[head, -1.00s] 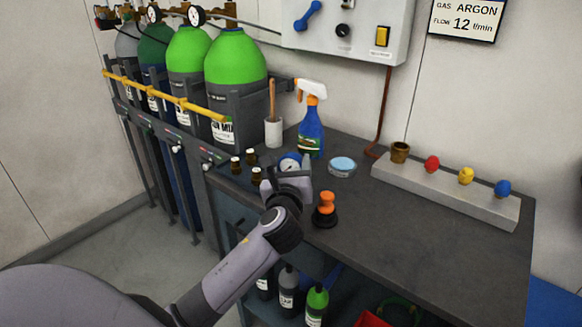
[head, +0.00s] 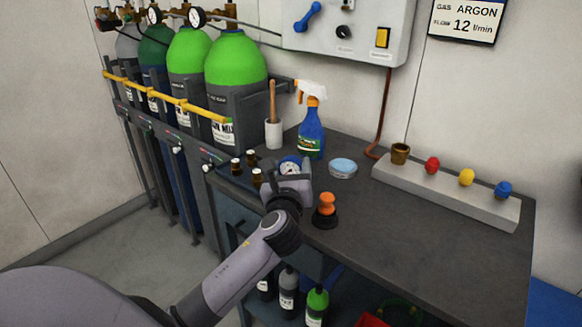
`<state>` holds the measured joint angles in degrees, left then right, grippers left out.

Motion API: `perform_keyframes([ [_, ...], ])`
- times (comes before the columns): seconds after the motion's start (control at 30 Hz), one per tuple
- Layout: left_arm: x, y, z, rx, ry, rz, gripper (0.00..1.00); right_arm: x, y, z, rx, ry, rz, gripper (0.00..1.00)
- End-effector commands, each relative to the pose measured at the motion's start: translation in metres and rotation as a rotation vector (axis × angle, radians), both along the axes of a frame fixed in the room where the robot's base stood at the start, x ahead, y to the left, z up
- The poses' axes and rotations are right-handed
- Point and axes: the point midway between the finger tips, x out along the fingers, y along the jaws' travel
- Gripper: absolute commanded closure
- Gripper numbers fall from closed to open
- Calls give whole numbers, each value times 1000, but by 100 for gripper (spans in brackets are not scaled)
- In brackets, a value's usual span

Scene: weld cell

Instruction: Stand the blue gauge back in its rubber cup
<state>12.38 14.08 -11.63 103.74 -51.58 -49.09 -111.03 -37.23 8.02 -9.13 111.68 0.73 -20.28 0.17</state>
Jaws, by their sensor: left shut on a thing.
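The blue gauge (head: 290,165), with a round white dial, is at the back left of the grey bench, just beyond my left gripper (head: 291,175). My left gripper is shut on it; the fingers and wrist hide its lower part, so I cannot tell whether it touches the bench. No empty rubber cup can be made out; the gripper may hide it. An orange knob-shaped thing (head: 327,204) stands upright on a black round base (head: 325,219), just right of the gripper. My right gripper is not in view.
Small brass-topped bottles (head: 236,166) stand left of the gauge. Behind are a white pot with a brush (head: 273,133), a blue spray bottle (head: 311,135) and a light-blue round tin (head: 342,168). A grey block with coloured knobs (head: 440,190) lies right. The front right bench (head: 430,255) is clear.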

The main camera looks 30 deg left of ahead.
Motion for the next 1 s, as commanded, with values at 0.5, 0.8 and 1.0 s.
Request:
perform_keyframes([
  [0.5,0,0,1,2,-3,0,82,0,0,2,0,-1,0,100],
  [0.8,0,0,2,2,-1,-1,82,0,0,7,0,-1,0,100],
  [1.0,0,0,2,2,-3,0,82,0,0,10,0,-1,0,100],
])
